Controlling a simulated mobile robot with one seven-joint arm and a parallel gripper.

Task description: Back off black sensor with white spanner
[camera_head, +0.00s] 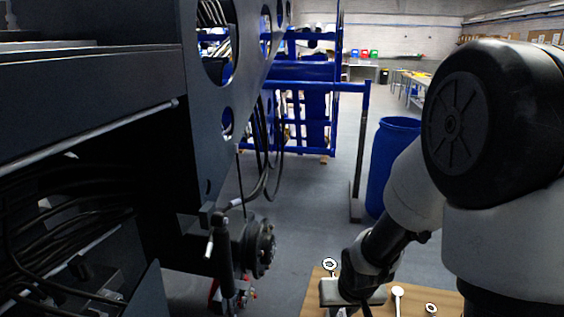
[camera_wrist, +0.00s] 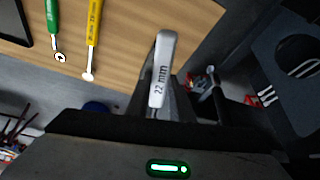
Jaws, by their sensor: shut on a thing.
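My gripper (camera_wrist: 166,104) is shut on the white spanner (camera_wrist: 161,72), a pale grey-white tool marked "22 mm" that points up in the wrist view. In the head view my gripper (camera_head: 345,291) is at lower centre, with a pale ring end (camera_head: 330,264) showing just beyond it. A dark upright cylinder (camera_head: 225,262), which may be the black sensor, stands beside a round black hub below the chassis plate. My gripper is to its right, apart from it. The sensor's nut cannot be made out.
A wooden table (camera_wrist: 130,22) carries a green spanner (camera_wrist: 53,28) and a yellow spanner (camera_wrist: 93,35). The dark chassis (camera_head: 90,85) fills the left, with hanging cables (camera_head: 262,150). A blue barrel (camera_head: 388,165) stands behind my arm. Grey floor between is open.

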